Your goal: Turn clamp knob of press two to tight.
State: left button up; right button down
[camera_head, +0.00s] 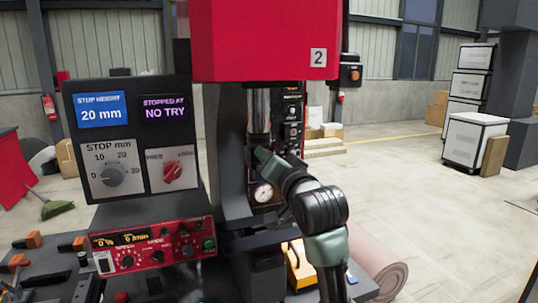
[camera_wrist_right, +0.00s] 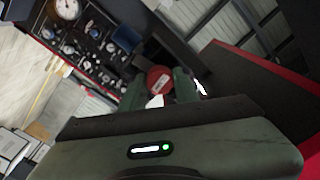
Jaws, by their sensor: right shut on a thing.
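Press two (camera_head: 260,35) has a red head with a "2" label and stands in the middle of the head view. My right gripper (camera_head: 262,155) reaches up to the press column from the lower right. In the right wrist view my gripper (camera_wrist_right: 158,88) is shut on a round red knob (camera_wrist_right: 159,78), which sits between its two green fingers. I take this to be the clamp knob. In the head view the knob is hidden by the gripper, and I cannot read its setting. My left gripper is not in view.
Left of the column, a panel (camera_head: 130,88) shows "STOP HEIGHT 20 mm" and "STOPPED AT NO TRY". A gauge (camera_head: 264,193) lies close to my right wrist. Open floor lies right.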

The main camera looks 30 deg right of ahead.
jog(key=shift+r+m, duration=0.1)
jog(key=shift+m, duration=0.6)
jog(key=shift+m+p, duration=0.3)
jog(key=shift+p, duration=0.05)
jog(key=c, duration=1.1)
grip_release()
jog(key=shift+o, duration=0.2)
jog(key=b+v, duration=0.2)
jog(key=v, duration=0.6)
jog(key=shift+w, duration=0.1)
